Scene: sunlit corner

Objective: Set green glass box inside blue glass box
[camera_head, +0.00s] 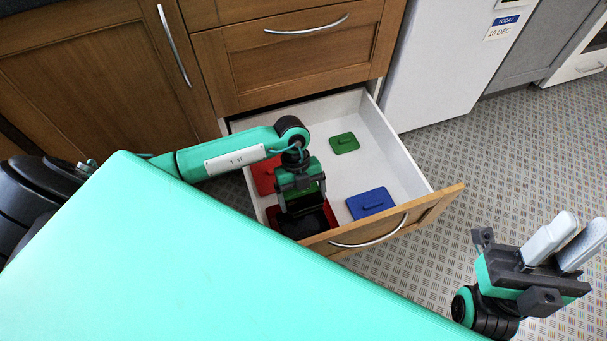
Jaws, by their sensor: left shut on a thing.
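My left gripper (302,205) reaches down into the open drawer, over its front left part. It is shut on a dark green, see-through thing (304,188) that looks like the green glass box; the gripper hides most of it. Just below is an open red box (276,216) with a dark inside. I cannot tell whether the held thing touches it. A flat blue piece with a handle (370,203), like a lid, lies to the right. I cannot make out an open blue glass box. My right gripper (581,226) is open and empty over the floor.
The white-lined drawer (398,155) also holds a green lid-like piece (344,143) at the back and a red piece (263,178) at the left, partly behind my arm. Its wooden front (438,206) stands out over the floor. A white appliance (440,70) is behind right.

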